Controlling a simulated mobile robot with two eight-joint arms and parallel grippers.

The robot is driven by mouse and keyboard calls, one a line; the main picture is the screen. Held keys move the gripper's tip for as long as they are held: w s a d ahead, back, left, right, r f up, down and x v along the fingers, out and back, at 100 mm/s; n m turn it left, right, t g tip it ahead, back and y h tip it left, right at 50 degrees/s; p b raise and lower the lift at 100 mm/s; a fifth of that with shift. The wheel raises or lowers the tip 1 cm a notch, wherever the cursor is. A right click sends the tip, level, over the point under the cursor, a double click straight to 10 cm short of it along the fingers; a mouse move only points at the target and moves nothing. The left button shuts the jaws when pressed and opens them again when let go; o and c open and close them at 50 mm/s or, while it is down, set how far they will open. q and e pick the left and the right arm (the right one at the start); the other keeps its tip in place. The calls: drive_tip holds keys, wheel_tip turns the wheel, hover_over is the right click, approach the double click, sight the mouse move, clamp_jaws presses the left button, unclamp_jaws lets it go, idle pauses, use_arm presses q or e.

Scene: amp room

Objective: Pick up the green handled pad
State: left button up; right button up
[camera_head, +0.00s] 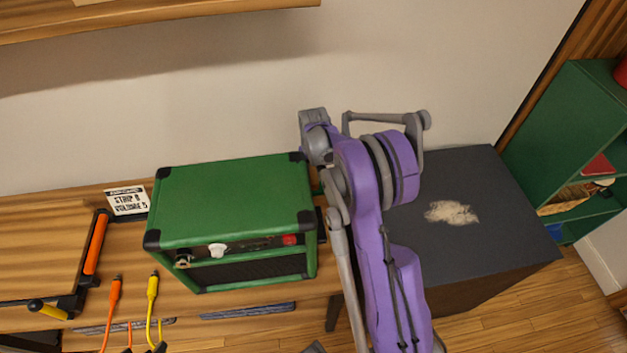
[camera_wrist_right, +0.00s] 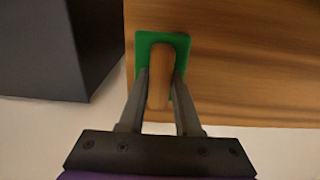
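The green handled pad (camera_wrist_right: 183,47) shows in the right wrist view as a green square with an upright wooden handle (camera_wrist_right: 159,88). It sits against a wooden surface. My right gripper (camera_wrist_right: 160,80) has one finger on each side of the handle, with the fingertips over the green square. The fingers look spread, with narrow gaps beside the handle; I see no clear grip. In the head view, my purple right arm comes down between the green amp and the dark box, and I cannot make out the fingers or the pad clearly. My left gripper is not in view.
The green amp (camera_head: 230,200) stands on the wooden bench (camera_head: 40,235), left of my arm. A dark-topped box (camera_head: 470,205) is to the right. A sign (camera_head: 127,202), an orange-handled tool (camera_head: 96,242) and cables (camera_head: 152,290) lie at left. A green shelf (camera_head: 565,140) stands far right.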

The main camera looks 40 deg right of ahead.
sight(313, 174)
clamp_jaws()
drive_tip(key=shift+r, duration=0.1)
wheel_tip(313, 174, up, 10)
drive_tip(key=shift+f, duration=0.1)
idle(0.4)
unclamp_jaws()
clamp_jaws()
